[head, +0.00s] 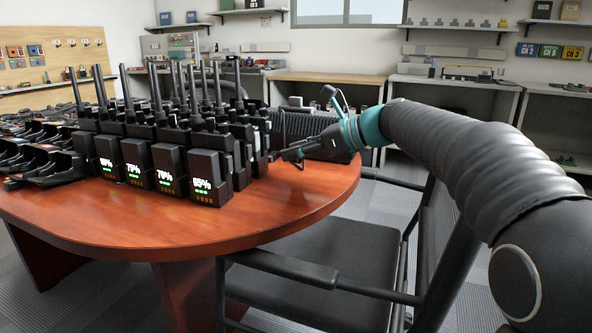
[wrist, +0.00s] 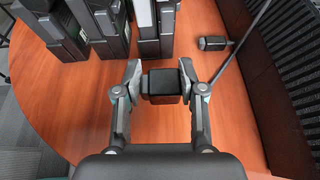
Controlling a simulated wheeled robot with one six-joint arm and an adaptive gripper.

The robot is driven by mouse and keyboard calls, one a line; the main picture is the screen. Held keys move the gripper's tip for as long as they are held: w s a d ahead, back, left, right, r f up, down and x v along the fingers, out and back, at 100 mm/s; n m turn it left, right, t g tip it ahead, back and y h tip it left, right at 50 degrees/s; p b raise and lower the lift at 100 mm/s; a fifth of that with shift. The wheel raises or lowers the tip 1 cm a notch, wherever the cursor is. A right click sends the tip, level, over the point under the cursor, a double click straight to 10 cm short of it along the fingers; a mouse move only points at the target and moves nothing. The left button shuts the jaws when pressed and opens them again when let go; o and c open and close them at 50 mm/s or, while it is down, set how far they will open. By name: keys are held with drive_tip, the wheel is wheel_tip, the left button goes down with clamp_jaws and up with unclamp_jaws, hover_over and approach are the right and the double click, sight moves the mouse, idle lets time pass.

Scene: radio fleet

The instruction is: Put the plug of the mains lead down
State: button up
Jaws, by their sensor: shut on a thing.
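My gripper (head: 285,157) reaches in from the right over the right end of the red-brown table (head: 296,196). In the wrist view, my gripper (wrist: 162,82) is shut on a small black block (wrist: 162,84), which I take to be the plug of the mains lead. The block sits between the two fingertips with bare table behind it. I cannot tell whether it touches the table. A thin dark line (wrist: 239,44), possibly the lead, runs from the upper right down to the right finger. In the head view the plug is too small to make out.
Radios in black chargers with lit displays (head: 202,187) stand close left of my gripper. A small dark piece (wrist: 214,43) lies on the table beyond it. A dark ribbed panel (wrist: 280,70) borders the right. A black chair (head: 320,262) stands in front. Table below the gripper is bare.

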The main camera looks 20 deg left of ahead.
sight(299, 162)
drive_tip(key=shift+f+b, duration=0.7)
drive_tip(key=shift+f, duration=1.3)
drive_tip(key=shift+f, duration=0.15)
drive_tip(key=o, duration=1.1)
drive_tip(key=shift+d+r, duration=0.2)
drive_tip(key=shift+r, duration=0.1)
drive_tip(key=p+v, duration=0.1)
drive_tip(key=v, duration=1)
drive_tip(key=shift+d+p, duration=0.25)
drive_tip(key=shift+p, duration=0.1)
drive_tip(key=shift+s, duration=0.1)
